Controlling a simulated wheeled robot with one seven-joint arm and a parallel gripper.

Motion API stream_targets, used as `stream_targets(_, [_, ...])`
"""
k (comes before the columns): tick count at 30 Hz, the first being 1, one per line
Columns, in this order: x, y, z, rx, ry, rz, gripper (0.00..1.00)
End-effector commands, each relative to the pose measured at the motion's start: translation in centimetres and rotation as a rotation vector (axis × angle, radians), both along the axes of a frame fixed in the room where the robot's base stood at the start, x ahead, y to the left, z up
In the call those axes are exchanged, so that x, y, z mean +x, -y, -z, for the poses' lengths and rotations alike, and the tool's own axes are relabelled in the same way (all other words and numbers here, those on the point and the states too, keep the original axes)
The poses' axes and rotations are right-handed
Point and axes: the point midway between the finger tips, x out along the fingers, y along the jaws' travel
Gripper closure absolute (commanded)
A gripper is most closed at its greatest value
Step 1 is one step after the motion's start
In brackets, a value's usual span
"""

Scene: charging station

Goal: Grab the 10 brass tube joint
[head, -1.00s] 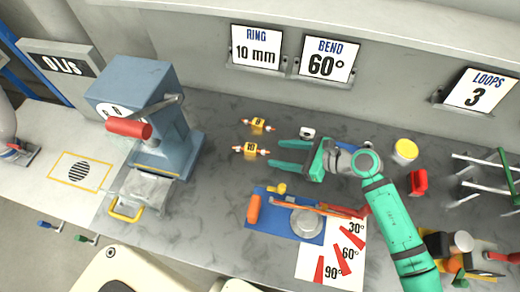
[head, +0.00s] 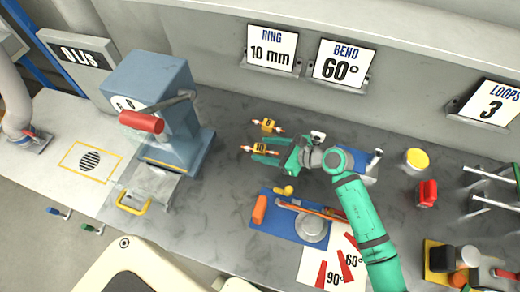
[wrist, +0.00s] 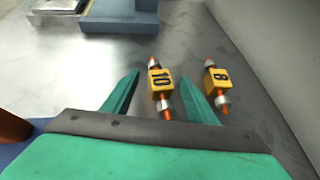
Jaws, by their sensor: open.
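The 10 brass tube joint (head: 261,148) lies on the grey bench, a yellow block marked 10 with an orange and silver stub at each end. In the wrist view the joint (wrist: 160,82) lies between and slightly beyond my open fingertips. My gripper (head: 266,152), green, is open around the near end of the joint in the head view. In the wrist view the gripper (wrist: 158,85) has one finger on each side of the joint, and no contact is visible. A similar joint marked 8 (wrist: 217,78) lies just outside the right finger; it also shows in the head view (head: 267,125).
A blue press with a red handle (head: 141,122) stands to the left. A blue mat (head: 275,228) with an orange tool and a grey disc lies nearer me. A yellow-topped can (head: 416,158) and a red object (head: 427,193) stand to the right.

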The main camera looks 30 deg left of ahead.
Motion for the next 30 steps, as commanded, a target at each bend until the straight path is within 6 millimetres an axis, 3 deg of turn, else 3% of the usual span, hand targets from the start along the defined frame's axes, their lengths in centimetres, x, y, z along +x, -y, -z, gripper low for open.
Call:
stream_targets(10, [-0.03, -0.64, 0.36, -0.001, 0.000, 0.000, 0.50])
stream_targets(16, [-0.07, -0.69, 0.36, -0.001, 0.000, -0.001, 0.97])
stream_targets(30, [-0.07, -0.69, -0.27, -0.001, 0.002, -0.002, 0.98])
